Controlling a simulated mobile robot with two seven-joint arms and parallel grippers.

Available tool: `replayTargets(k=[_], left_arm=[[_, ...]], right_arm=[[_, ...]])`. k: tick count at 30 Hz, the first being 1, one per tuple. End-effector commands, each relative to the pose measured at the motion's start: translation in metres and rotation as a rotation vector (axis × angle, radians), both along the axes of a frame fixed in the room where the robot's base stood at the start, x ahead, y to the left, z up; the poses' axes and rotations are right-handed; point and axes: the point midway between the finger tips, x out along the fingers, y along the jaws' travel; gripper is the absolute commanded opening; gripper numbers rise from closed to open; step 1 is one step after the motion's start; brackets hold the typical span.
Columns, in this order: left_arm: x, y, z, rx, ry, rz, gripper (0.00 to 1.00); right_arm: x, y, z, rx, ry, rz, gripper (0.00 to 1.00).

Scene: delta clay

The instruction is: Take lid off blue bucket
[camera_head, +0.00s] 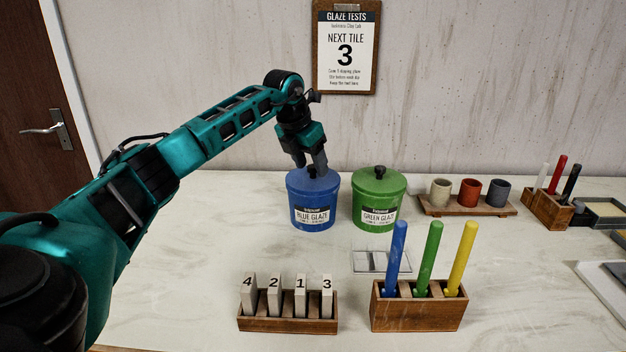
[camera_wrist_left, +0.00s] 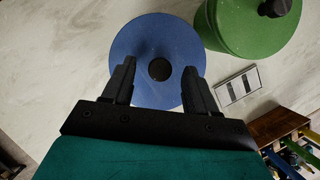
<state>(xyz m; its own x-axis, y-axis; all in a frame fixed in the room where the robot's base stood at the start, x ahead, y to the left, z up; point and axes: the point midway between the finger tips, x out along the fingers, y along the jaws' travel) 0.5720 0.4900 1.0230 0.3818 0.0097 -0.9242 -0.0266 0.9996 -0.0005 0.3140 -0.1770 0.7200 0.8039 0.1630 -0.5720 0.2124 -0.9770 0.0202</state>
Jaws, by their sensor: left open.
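The blue bucket (camera_head: 313,207) stands on the table with its blue lid (camera_head: 296,180) on it and a "BLUE GLAZE" label on its front. In the left wrist view the lid (camera_wrist_left: 150,35) shows from above, with a dark round knob (camera_wrist_left: 160,69) at its middle. My left gripper (camera_head: 312,171) points down over the lid. In the left wrist view its two fingers (camera_wrist_left: 160,75) are spread, one on each side of the knob, with gaps between. I cannot tell how far down the fingertips reach beside the knob. My right gripper is not in view.
A green bucket (camera_head: 378,205) with its lid on stands close to the right of the blue one. In front are a wooden rack of numbered tiles (camera_head: 288,325), a wooden holder with coloured sticks (camera_head: 418,316) and a small flat tray (camera_head: 355,267). Cups on a board (camera_head: 464,211) stand at the right.

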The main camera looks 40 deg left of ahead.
Motion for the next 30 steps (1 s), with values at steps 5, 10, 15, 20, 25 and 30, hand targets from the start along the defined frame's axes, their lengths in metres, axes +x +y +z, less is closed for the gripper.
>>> replayTargets(k=[5,10,15,20,25,30], left_arm=[[0.0043,0.0002,-0.0111,0.001,-0.001,0.000,0.58],[0.0041,0.0004,-0.0111,0.001,0.000,0.000,0.58],[0.0041,0.0004,-0.0109,0.001,0.000,0.000,0.43],[0.0040,0.0005,-0.0107,0.001,-0.001,0.000,0.27],[0.0040,0.0005,-0.0105,0.001,-0.001,0.000,0.11],[0.0040,0.0005,-0.0102,0.001,-0.001,0.000,0.00]], right_arm=[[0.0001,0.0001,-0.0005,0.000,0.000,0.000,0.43],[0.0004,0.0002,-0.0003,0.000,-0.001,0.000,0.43],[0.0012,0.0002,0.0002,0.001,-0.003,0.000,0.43],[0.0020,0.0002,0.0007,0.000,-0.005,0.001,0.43],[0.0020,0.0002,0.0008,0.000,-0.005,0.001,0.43],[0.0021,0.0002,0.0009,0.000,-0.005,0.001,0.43]])
